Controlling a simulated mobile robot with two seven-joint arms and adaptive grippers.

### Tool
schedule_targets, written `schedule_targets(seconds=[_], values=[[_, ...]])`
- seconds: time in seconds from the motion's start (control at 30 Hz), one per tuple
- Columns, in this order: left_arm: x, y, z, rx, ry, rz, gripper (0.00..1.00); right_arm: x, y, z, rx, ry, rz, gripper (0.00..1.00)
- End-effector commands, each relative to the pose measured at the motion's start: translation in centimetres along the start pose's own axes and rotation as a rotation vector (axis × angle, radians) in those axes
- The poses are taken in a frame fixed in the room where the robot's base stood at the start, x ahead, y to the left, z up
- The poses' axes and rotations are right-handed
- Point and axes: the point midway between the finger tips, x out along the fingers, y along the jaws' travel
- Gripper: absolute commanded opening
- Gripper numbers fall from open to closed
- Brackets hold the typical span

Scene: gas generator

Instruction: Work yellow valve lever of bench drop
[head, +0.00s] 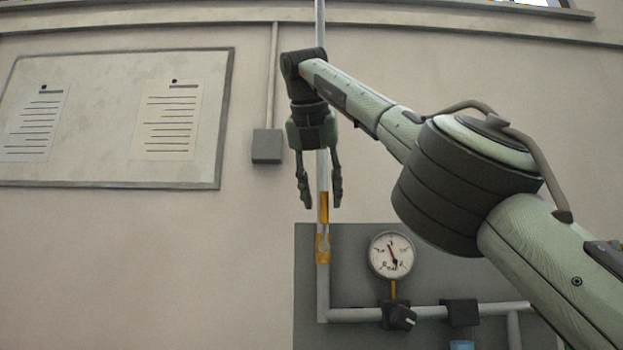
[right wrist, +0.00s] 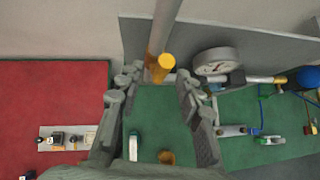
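The yellow valve lever (head: 324,207) stands upright along the grey vertical drop pipe (head: 322,290) in the head view, above its yellow valve body (head: 322,248). My right gripper (head: 320,203) points down over it, fingers apart, with the lever's upper part between the fingertips in the picture. In the right wrist view the lever's yellow end (right wrist: 161,67) shows between the open fingers of my right gripper (right wrist: 158,80), near their tips. I cannot tell whether a finger touches it. My left gripper is not in view.
A pressure gauge (head: 391,255) and a black knob (head: 400,317) sit on the pipework right of the drop, before a grey panel (head: 306,270). A grey box (head: 267,146) is on the wall to the left. The right wrist view shows a green surface (right wrist: 160,108) below.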

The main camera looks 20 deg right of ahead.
Motion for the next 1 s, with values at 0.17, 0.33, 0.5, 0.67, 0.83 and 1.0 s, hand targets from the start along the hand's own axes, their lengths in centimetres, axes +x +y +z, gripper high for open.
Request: schedule_targets(seconds=[0.17,0.33,0.5,0.67,0.83,1.0], values=[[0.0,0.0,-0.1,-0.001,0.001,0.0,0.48,-0.5,0.1,-0.5,-0.002,0.002,0.002,0.36],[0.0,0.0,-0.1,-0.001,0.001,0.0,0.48,-1.4,0.1,-1.4,-0.003,0.001,0.001,0.36],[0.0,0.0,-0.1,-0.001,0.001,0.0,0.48,-3.1,0.1,-3.1,-0.005,-0.001,0.002,0.36],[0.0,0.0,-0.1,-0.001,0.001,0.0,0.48,-5.4,0.1,-5.5,-0.004,-0.002,0.001,0.36],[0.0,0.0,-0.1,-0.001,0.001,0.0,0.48,-7.5,0.1,-7.3,-0.001,-0.004,0.0,0.36],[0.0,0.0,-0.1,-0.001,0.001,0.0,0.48,-8.2,0.1,-8.3,0.0,0.0,0.0,0.36]])
